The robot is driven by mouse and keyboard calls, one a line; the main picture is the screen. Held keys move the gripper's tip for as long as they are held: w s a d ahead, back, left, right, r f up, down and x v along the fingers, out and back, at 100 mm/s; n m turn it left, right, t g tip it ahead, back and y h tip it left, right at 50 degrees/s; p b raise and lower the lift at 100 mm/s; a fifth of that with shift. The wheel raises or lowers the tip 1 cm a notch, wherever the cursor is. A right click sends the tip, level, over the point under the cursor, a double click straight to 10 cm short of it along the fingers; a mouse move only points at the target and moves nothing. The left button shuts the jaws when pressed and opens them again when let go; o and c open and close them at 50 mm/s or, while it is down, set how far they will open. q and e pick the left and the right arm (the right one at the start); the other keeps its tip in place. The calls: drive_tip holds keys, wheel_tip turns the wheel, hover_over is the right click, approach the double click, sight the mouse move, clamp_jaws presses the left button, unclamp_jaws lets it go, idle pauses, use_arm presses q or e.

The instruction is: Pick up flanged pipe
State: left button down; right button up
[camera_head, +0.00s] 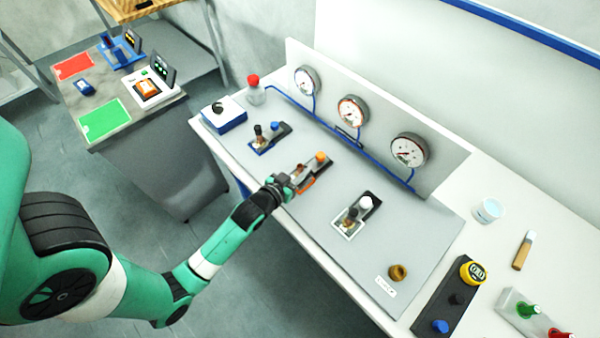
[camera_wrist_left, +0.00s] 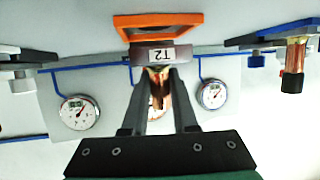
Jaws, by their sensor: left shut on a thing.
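In the left wrist view a copper-coloured pipe piece (camera_wrist_left: 157,92) stands between the two dark fingers of my left gripper (camera_wrist_left: 156,76), which is shut on it. The piece is partly hidden by the fingers, so its full shape does not show. It is by the middle station, next to a plate marked T2 (camera_wrist_left: 161,54) and an orange frame (camera_wrist_left: 158,24). In the head view my left gripper (camera_head: 292,183) is at this station, beside its orange knob (camera_head: 320,156). My right gripper is in neither view.
Similar stations with a blue knob (camera_head: 274,126) and a white knob (camera_head: 365,202) flank the middle one. Gauges (camera_head: 352,111) and blue tubing run along the back panel. A brown ring (camera_head: 398,272) lies at the front right. The grey board is clear between stations.

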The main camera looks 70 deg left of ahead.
use_arm(q)
drive_tip(key=s+d+r+p, duration=0.3)
drive_tip(key=s+d+r, duration=0.5)
drive_tip(key=d+r, duration=0.3)
drive_tip(key=shift+s, duration=0.3)
